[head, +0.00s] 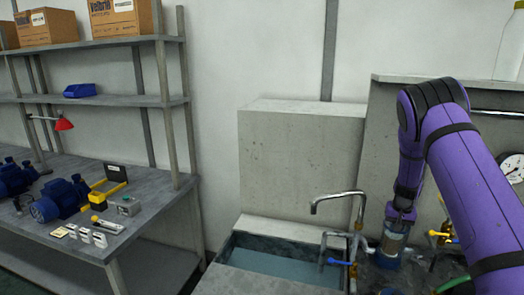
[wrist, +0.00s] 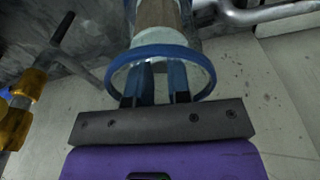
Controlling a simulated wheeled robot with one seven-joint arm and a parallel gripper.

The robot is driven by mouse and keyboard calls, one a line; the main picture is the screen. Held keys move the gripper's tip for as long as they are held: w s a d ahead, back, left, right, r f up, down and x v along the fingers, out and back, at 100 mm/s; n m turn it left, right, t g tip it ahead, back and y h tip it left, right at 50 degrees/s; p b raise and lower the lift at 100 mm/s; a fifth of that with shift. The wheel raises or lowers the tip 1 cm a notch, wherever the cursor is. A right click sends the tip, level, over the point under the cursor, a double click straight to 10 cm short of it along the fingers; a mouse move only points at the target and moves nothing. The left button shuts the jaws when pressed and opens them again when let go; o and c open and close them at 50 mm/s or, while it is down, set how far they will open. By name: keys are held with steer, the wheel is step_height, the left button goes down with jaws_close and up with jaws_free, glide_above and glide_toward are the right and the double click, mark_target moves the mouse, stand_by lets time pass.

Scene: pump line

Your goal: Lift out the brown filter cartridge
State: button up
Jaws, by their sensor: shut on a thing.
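The brown filter cartridge (head: 393,240) stands upright in a clear housing with blue bands, at the right of the sink in the head view. In the wrist view the brown cartridge (wrist: 158,12) shows through the housing, beyond its blue rim (wrist: 165,50). My gripper (wrist: 160,80) has its two blue fingers reaching in past this rim, shut on the cartridge's end. The exact contact is hidden by the fingers and the rim. In the head view my gripper (head: 402,208) is directly above the housing, pointing down.
A sink (head: 270,262) with water and a curved tap (head: 338,197) lies left of the housing. A blue-handled valve (head: 340,262) and a yellow fitting (head: 440,235) stand close by. A pressure gauge (head: 512,167) is at the right. A workbench (head: 150,205) with blue pumps is at the left.

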step_height(320, 180, up, 14)
steer(key=shift+r, duration=0.25)
stand_by(1.7)
